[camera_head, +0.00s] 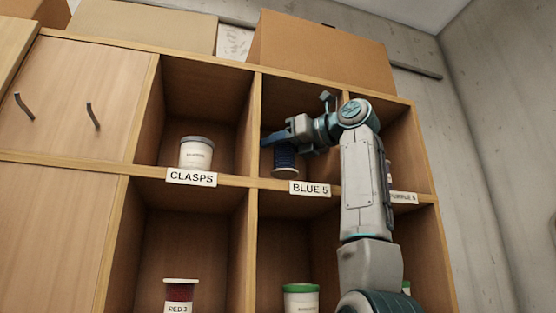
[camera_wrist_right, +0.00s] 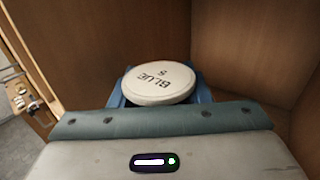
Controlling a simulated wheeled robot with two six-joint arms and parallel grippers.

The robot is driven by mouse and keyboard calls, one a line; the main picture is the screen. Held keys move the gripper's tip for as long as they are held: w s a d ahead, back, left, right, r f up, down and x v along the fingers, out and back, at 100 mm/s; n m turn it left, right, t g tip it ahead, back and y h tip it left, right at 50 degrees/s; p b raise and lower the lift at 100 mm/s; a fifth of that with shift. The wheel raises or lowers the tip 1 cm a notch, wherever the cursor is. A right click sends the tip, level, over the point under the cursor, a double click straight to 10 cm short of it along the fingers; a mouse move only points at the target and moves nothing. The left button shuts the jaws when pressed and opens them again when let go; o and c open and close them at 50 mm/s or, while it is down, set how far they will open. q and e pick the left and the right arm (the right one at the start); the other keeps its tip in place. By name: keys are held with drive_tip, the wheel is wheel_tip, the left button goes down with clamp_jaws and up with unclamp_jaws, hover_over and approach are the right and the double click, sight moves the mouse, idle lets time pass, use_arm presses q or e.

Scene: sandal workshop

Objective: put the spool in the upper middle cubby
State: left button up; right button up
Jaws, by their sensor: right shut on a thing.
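The spool (camera_head: 285,160) has dark blue thread and pale ends. It is upright inside the upper middle cubby (camera_head: 310,115), above the "BLUE 5" label (camera_head: 309,188). My right gripper (camera_head: 279,146) reaches into this cubby from the right and is shut on the spool near its top. In the right wrist view the spool's round cream top (camera_wrist_right: 160,84), marked "BLUE", sits between the blue fingers (camera_wrist_right: 160,96). I cannot tell whether its base touches the cubby floor. My left gripper is in neither view.
A white jar (camera_head: 196,154) with a grey lid stands in the cubby to the left, over the "CLASPS" label (camera_head: 191,178). A red spool (camera_head: 180,293) and a green-lidded jar (camera_head: 301,299) stand in the lower cubbies. Cardboard boxes (camera_head: 322,50) sit on top of the shelf.

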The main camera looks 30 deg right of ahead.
sight(278, 160)
wheel_tip(278, 160, down, 2)
drive_tip(key=shift+s+f, duration=0.1)
drive_tip(key=shift+f+p, duration=0.2)
drive_tip(key=shift+p, duration=0.2)
drive_tip(key=shift+w+d+f, duration=0.15)
drive_tip(key=shift+w+f, duration=0.3)
drive_tip(key=shift+s, duration=0.2)
drive_tip(key=shift+s+f, duration=0.1)
drive_tip(key=o, duration=0.6)
drive_tip(key=shift+a, duration=0.2)
drive_tip(key=o, duration=0.4)
drive_tip(key=shift+w+d, duration=0.1)
drive_tip(key=shift+w, duration=0.1)
